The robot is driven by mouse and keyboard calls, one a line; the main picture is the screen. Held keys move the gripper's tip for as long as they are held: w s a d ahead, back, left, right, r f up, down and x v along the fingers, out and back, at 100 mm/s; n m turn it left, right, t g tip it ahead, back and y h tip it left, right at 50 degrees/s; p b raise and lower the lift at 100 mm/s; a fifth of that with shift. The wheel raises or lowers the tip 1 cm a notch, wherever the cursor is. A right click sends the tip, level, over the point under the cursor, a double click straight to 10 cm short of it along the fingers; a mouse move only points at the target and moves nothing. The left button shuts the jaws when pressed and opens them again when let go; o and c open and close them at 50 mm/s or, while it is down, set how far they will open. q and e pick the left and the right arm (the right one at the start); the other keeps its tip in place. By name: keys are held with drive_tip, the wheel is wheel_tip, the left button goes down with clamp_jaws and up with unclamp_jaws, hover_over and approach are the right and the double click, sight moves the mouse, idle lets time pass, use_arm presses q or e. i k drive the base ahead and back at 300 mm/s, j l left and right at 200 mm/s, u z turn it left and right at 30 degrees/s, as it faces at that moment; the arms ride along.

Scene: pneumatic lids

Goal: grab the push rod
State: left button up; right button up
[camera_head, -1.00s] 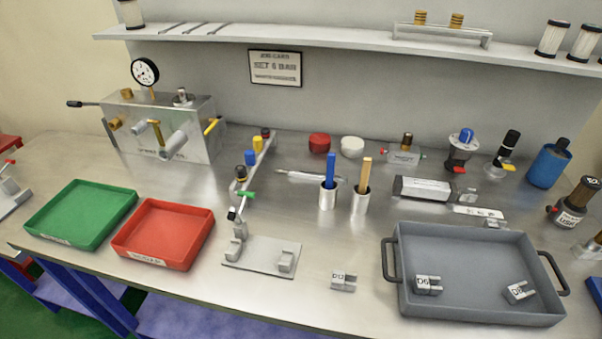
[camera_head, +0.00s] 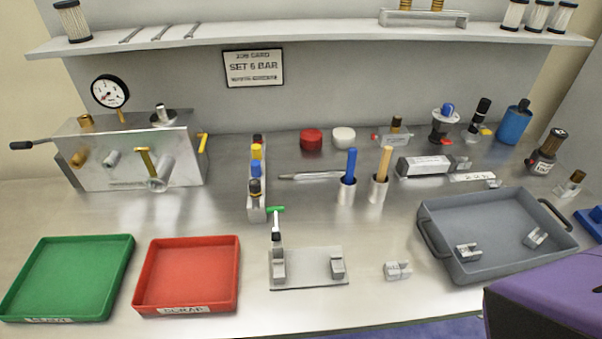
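I cannot tell for sure which item is the push rod. A blue rod (camera_head: 350,165) and a tan rod (camera_head: 384,162) stand upright in two metal cups, (camera_head: 347,191) and (camera_head: 379,190), at the middle of the bench. A thin silver pen-like rod (camera_head: 308,176) lies flat just left of the cups. Neither of my grippers is in view.
Green (camera_head: 68,276) and red (camera_head: 188,272) trays sit front left. A small metal fixture (camera_head: 308,268) and a loose grey block (camera_head: 398,270) stand in front of the cups. A grey handled tray (camera_head: 500,220) is on the right. A valve block (camera_head: 130,150) stands back left.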

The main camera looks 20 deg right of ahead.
sight(329, 173)
drive_tip(key=j+z, duration=0.2)
drive_tip(key=z, duration=0.15)
drive_tip(key=j+z, duration=0.2)
drive_tip(key=z, duration=0.15)
drive_tip(key=j+z, duration=0.2)
drive_tip(key=z, duration=0.15)
drive_tip(key=i, duration=0.05)
